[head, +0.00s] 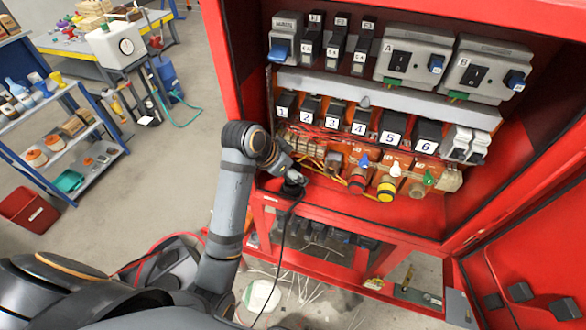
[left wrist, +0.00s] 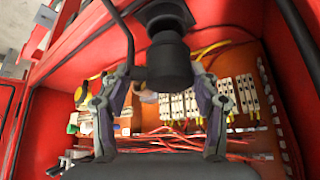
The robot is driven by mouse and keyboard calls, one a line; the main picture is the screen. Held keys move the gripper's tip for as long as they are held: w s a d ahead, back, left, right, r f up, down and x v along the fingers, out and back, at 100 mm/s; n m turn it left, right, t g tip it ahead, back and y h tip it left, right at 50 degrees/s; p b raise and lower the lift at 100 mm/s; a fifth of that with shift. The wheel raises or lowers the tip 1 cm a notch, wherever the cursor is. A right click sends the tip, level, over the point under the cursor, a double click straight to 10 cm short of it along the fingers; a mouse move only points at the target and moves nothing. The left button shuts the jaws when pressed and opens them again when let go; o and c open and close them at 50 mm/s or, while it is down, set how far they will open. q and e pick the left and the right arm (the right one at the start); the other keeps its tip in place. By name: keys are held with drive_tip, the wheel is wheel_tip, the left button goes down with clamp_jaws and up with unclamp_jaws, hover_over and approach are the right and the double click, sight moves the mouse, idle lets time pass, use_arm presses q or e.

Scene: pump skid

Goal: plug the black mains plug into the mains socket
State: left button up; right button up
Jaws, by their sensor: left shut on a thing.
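My left gripper (head: 292,178) is at the lower left front edge of the open red cabinet. It is shut on the black mains plug (head: 293,188), whose black cord (head: 279,245) hangs down toward the floor. In the left wrist view the plug (left wrist: 168,62) is a black cylinder between the two fingers of the left gripper (left wrist: 165,82). The plug's pins are not visible. I cannot tell for certain which fitting is the mains socket. My right gripper is not in view.
The red cabinet (head: 235,60) holds switch units and numbered black modules (head: 335,112). An open red door (head: 530,250) stands at right. A blue shelf (head: 60,140) is at left.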

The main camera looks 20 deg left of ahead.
use_arm(q)
drive_tip(key=shift+f+b, duration=0.45)
drive_tip(key=shift+f, duration=1.05)
drive_tip(key=o, duration=1.4)
drive_tip(key=shift+c, duration=0.2)
drive_tip(key=shift+s+a+r, duration=0.1)
drive_tip(key=shift+r, duration=0.05)
drive_tip(key=v, duration=0.7)
